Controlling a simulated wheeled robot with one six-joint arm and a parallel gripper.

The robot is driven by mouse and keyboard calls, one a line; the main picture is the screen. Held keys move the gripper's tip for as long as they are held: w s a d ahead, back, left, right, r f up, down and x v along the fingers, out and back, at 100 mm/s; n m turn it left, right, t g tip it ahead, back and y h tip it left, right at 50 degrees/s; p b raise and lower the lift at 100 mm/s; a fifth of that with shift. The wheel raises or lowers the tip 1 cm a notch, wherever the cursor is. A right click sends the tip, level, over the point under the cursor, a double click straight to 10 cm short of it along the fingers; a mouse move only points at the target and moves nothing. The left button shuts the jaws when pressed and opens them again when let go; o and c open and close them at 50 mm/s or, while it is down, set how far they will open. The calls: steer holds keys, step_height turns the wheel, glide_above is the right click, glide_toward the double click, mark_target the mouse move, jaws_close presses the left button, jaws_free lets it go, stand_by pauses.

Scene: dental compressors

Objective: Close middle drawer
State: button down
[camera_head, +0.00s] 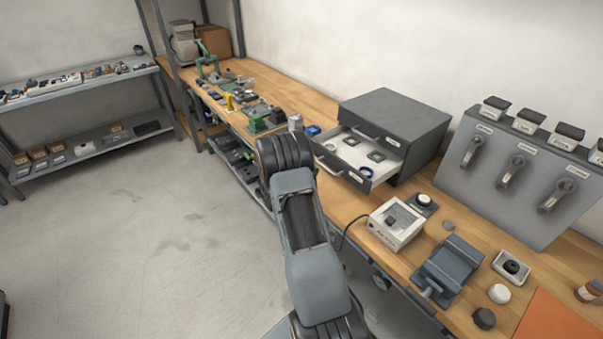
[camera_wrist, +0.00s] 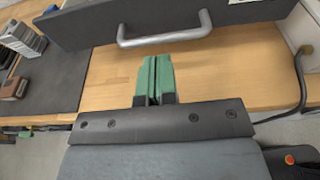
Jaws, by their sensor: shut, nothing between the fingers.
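The dark grey drawer cabinet (camera_head: 415,125) stands on the bench against the wall. One of its drawers (camera_head: 385,169) is pulled out, showing a pale interior with several small items; a front with a handle sits closed above it. In the wrist view a grey drawer front (camera_wrist: 90,24) with a silver bar handle (camera_wrist: 165,38) spans the top. My gripper (camera_wrist: 158,58) has its green fingers shut together and empty, pointing at the handle, with its tips appearing just short of it. In the head view my arm hides the fingers.
The wooden bench (camera_wrist: 225,75) lies beneath my fingers. A white device (camera_head: 397,222) with a cable and a blue-grey vise-like block (camera_head: 448,265) stand right of the open drawer. Green and small parts (camera_head: 258,124) crowd the bench to the left. The floor (camera_head: 150,220) is clear.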

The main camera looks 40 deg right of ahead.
steer(key=shift+p+x, duration=0.5)
steer(key=shift+x, duration=1.4)
